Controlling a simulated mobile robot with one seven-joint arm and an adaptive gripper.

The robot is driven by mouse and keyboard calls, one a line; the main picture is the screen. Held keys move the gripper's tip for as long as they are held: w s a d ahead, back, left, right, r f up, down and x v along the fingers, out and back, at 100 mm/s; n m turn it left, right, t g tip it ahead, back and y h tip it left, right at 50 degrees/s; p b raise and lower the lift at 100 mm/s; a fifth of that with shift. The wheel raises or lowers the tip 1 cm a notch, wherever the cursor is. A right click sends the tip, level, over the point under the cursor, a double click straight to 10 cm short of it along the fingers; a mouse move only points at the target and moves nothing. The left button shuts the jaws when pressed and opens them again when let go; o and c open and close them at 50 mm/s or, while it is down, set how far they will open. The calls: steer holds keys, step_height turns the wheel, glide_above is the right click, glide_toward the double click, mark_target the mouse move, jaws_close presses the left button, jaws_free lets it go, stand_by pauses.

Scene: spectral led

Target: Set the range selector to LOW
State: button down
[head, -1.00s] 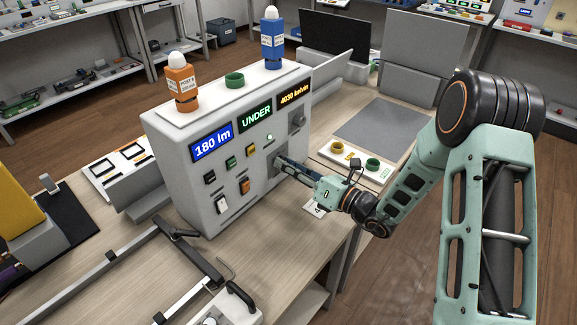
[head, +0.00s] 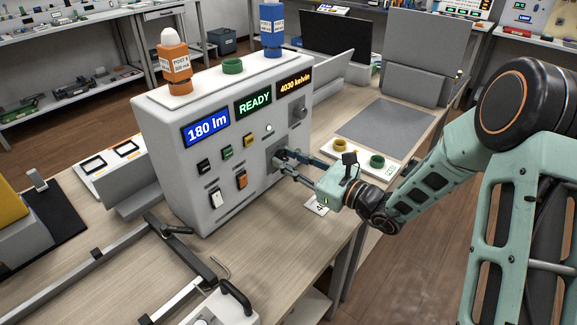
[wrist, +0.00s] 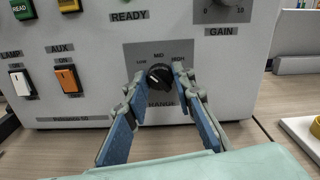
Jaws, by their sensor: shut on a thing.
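The range selector (wrist: 159,76) is a round black knob on a dark grey plate marked LOW, MID and HIGH in the wrist view. Its pale pointer mark seems to lie up and left, towards LOW. My gripper (wrist: 158,84) has one finger on each side of the knob and is shut on it, though small gaps seem to show beside it. In the head view my gripper (head: 280,160) reaches the lower right of the grey instrument box (head: 170,130), and its fingers mostly hide the knob there.
The GAIN knob (wrist: 228,2) is above and right of the selector. Lamp (wrist: 20,83) and AUX (wrist: 66,79) rockers are to its left. A white tray (head: 350,165) with yellow and green rings lies right of the box, beside a grey mat (head: 385,122).

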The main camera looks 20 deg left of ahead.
steer(key=shift+n+b, duration=0.35)
steer(key=shift+n, duration=0.25)
steer(key=c, duration=1.6)
jaws_free()
steer(key=shift+d, duration=0.15)
steer(key=v, duration=1.1)
steer(key=shift+s+d, duration=0.2)
steer(key=shift+d, duration=0.15)
steer(key=shift+s, duration=0.1)
